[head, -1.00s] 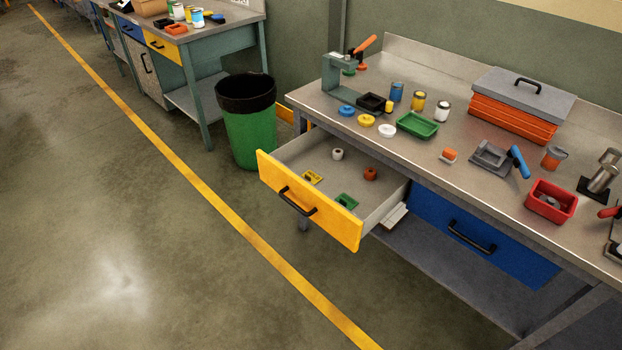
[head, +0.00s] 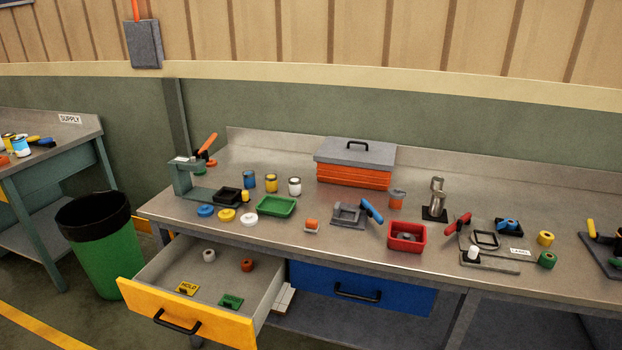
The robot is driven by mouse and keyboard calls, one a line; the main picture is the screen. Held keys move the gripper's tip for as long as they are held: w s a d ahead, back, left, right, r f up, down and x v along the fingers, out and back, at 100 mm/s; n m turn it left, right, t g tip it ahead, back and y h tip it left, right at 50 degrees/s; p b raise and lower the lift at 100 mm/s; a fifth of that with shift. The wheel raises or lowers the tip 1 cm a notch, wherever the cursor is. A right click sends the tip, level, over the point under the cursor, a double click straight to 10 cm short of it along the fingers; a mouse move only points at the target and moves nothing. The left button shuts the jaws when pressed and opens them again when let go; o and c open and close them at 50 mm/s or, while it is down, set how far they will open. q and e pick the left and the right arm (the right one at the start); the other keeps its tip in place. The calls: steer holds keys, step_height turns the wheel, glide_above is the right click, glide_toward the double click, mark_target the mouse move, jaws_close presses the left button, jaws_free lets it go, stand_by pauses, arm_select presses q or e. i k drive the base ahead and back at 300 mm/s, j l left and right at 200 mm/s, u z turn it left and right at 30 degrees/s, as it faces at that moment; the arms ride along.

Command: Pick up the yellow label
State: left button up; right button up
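A white roll (head: 209,255) and a red-brown roll (head: 247,265) sit farther back in the drawer. Neither of my grippers is in view.
The workbench (head: 330,241) above carries a press (head: 190,180), paint cans, a green tray (head: 277,205), a red bin (head: 407,237) and an orange toolbox (head: 354,172). A blue drawer (head: 361,289) is shut. A green trash bin (head: 105,250) stands left of the open drawer.

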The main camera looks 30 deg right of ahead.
mark_target(189, 289)
steer(key=i+j+z, duration=0.6)
steer(key=i+j, duration=0.2)
steer(key=i, duration=0.05)
